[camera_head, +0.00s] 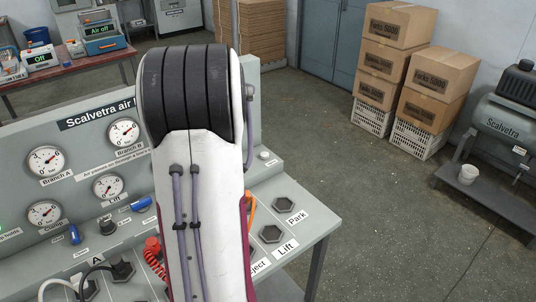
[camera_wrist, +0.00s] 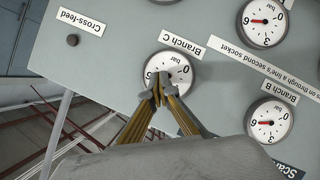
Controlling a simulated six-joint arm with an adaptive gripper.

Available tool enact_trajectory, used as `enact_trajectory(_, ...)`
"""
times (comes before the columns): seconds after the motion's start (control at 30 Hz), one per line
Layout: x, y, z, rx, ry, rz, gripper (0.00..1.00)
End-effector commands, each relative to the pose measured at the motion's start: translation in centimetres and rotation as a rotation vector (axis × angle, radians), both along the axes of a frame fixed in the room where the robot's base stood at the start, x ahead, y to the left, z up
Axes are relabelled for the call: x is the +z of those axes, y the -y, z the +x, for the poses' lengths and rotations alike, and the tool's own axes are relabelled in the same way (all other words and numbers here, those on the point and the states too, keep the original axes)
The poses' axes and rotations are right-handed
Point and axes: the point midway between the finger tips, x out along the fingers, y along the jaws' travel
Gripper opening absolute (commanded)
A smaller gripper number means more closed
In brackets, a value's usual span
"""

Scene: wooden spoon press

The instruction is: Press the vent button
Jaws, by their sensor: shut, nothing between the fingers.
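No label reading "vent" is legible in either view, so I cannot tell which button it is. The grey panel (camera_head: 85,142) carries round gauges and stands at the back of a console; my arm hides part of it in the head view. My gripper (camera_wrist: 157,82) shows upside-down panel labels behind it in the wrist view. It is shut and empty, with its tips in front of the Branch C gauge (camera_wrist: 178,68); I cannot tell if they touch. A small dark round button (camera_wrist: 72,40) sits beside the "Cross-feed" label. My gripper is hidden in the head view.
A red coiled hose (camera_head: 154,256) and plugged cables are at the front. Stacked cartons (camera_head: 398,25) and a compressor (camera_head: 510,118) stand at right. Open floor lies between.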

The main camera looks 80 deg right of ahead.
Motion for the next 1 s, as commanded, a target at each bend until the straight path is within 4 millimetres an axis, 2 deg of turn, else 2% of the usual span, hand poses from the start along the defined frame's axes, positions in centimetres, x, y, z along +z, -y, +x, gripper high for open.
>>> enact_trajectory(0.2,-2.2,2.7,-3.6,-0.007,0.030,-0.004,0.00)
enact_trajectory(0.5,-5.8,5.3,-9.0,-0.007,0.107,0.009,0.00)
enact_trajectory(0.73,-9.0,6.3,-13.5,-0.004,0.195,0.037,0.00)
enact_trajectory(1.0,-12.8,6.1,-19.0,0.004,0.325,0.083,0.00)
